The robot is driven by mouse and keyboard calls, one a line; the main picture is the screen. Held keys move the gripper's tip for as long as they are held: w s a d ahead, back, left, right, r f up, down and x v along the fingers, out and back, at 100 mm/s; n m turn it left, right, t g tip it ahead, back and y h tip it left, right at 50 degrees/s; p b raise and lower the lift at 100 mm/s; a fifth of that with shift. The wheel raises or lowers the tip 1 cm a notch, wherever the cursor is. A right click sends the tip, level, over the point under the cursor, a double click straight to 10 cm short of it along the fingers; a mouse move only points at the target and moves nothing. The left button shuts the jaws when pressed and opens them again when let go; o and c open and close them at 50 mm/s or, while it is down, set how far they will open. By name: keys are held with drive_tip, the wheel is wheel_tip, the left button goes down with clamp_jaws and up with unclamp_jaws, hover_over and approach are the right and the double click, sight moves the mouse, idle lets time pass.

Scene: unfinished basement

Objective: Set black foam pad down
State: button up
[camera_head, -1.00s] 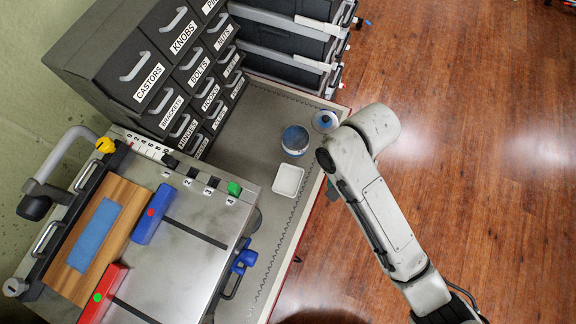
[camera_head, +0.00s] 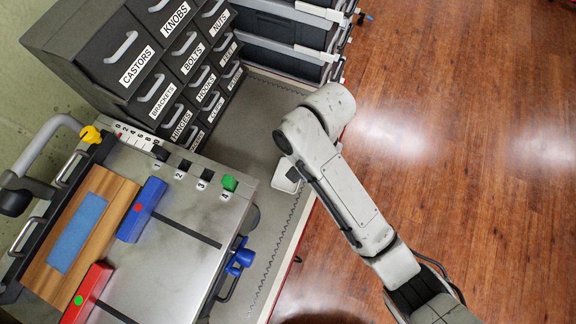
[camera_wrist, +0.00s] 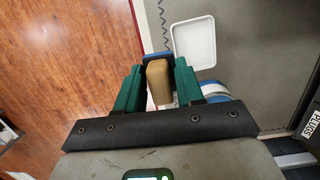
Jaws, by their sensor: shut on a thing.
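In the wrist view my gripper (camera_wrist: 157,88) has its green fingers closed on a tan, rounded block (camera_wrist: 160,84). A dark strip with a blue edge (camera_wrist: 156,56) shows at the block's far end; this may be the black foam pad, but I cannot tell for sure. The held thing is over the counter near its edge, and its underside is hidden. A white square tray (camera_wrist: 195,42) lies just beyond the fingers, partly showing in the head view (camera_head: 288,181). In the head view my arm hides the gripper and the held thing.
A blue-and-white jar (camera_wrist: 216,91) stands right of my fingers. Labelled drawers (camera_head: 180,70) rise at the counter's back. A metal bench plate (camera_head: 170,265) with a wooden board (camera_head: 105,195), blue block (camera_head: 142,210) and red block (camera_head: 87,293) fills the left. Bare counter (camera_head: 262,120) shows beside the drawers.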

drive_tip(key=a+f+b, duration=0.1)
drive_tip(key=w+a+f+b, duration=0.1)
drive_tip(key=f+b, duration=0.1)
drive_tip(key=a+f+b, duration=0.1)
drive_tip(key=a+b, duration=0.1)
drive_tip(key=shift+w+f, duration=0.3)
drive_tip(key=shift+f, duration=0.05)
drive_tip(key=shift+w+a+f+b, duration=0.25)
drive_tip(key=shift+a+f+b, duration=0.2)
drive_tip(key=shift+a+f, duration=0.1)
drive_tip(key=shift+w+a+f, duration=0.1)
drive_tip(key=shift+a+f, duration=0.1)
drive_tip(key=shift+f, duration=1.55)
drive_tip(key=shift+f, duration=0.1)
drive_tip(key=o, duration=0.7)
drive_tip(key=shift+c, duration=0.2)
wheel_tip(320, 180, up, 12)
drive_tip(key=w+p, duration=0.1)
drive_tip(key=p, duration=0.4)
drive_tip(key=shift+w+d, duration=0.25)
drive_tip(key=shift+w, duration=0.1)
